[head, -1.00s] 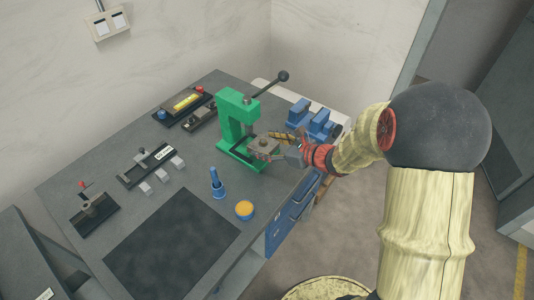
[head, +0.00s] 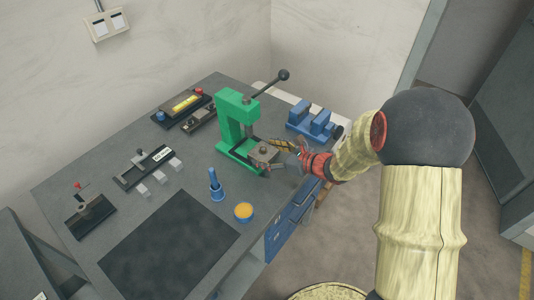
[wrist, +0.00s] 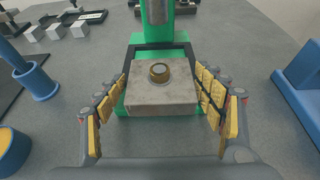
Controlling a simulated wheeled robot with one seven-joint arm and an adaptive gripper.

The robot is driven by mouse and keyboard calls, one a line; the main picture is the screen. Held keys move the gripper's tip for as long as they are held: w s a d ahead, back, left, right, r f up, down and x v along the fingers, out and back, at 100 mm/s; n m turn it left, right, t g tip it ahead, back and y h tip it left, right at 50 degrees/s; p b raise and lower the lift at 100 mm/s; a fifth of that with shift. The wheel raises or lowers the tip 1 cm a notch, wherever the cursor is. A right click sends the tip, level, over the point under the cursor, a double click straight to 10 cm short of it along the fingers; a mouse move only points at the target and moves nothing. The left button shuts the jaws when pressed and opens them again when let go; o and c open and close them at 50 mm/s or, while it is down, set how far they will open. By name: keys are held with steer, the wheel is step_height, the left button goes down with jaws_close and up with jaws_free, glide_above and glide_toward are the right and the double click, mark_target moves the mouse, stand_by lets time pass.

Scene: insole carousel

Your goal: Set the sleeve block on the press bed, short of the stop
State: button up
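My gripper also shows in the head view (head: 284,150), at the press's front right.
The green press (head: 237,120) has a long lever (head: 268,84) above. A blue fixture (head: 312,120) stands to the right. A blue post (head: 216,185) and blue cup (head: 244,212) stand in front-left. A dark mat (head: 168,245) lies clear at the front.

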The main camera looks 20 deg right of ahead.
steer(key=shift+o, duration=1.1)
steer(key=shift+r, duration=0.1)
steer(key=shift+d+r, duration=0.1)
steer(key=shift+r, duration=0.1)
steer(key=p+v, duration=0.3)
steer(key=v, duration=0.8)
steer(key=shift+s+d+f+p, duration=0.1)
steer(key=shift+s+p, duration=0.05)
steer(key=shift+p, duration=0.2)
steer(key=shift+s, duration=0.15)
steer(key=s+a+r+n+g+h, duration=0.1)
steer(key=s+a+r+n+g, duration=0.7)
steer(key=s+a+n, duration=0.75)
steer(key=s+d+r+n+t+h, duration=0.2)
steer(key=s+d+r+n+h, duration=0.3)
steer(key=n, duration=0.8)
steer(key=d+r+h, duration=0.1)
steer(key=d+r, duration=0.2)
steer(key=d, duration=0.1)
steer(key=shift+s+r+t+h, duration=0.35)
steer(key=shift+r+t+h, duration=0.05)
